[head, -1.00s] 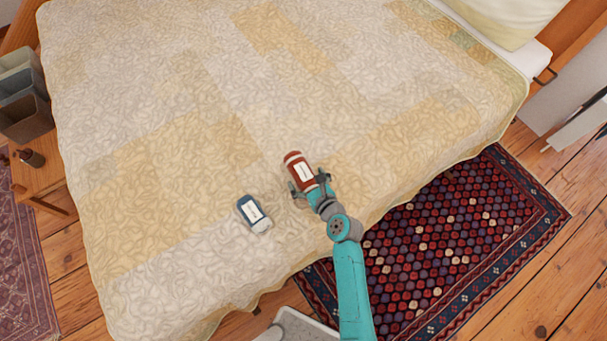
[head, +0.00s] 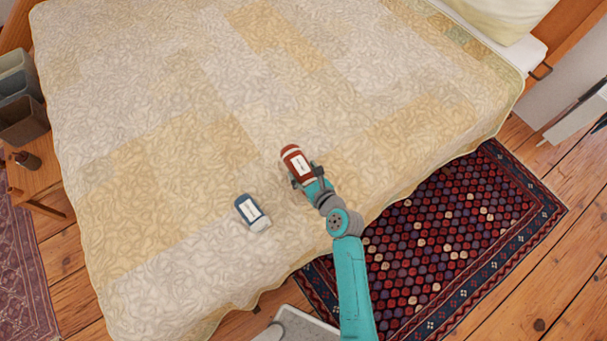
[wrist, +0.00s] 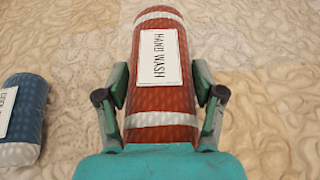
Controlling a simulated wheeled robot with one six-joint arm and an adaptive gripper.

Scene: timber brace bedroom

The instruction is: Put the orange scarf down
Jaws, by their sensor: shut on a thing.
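The rolled scarf (head: 297,161) is rust-red to orange-brown with pale bands and a white label reading HAND WASH. In the wrist view the scarf (wrist: 159,65) lies lengthwise between my fingers, its far end pointing away. My gripper (head: 306,177) is shut on its near part, one finger on each side. The gripper (wrist: 160,100) hides the scarf's nearest end. The scarf is over the bed (head: 180,190), at or close to the quilt; I cannot tell whether it touches.
A blue roll (head: 252,212) with a white label and pale end lies on the bed, left of my gripper. The quilt beyond and around is clear. The bed's near edge drops to a patterned rug (head: 440,240). A side table (head: 40,178) with bins stands at left.

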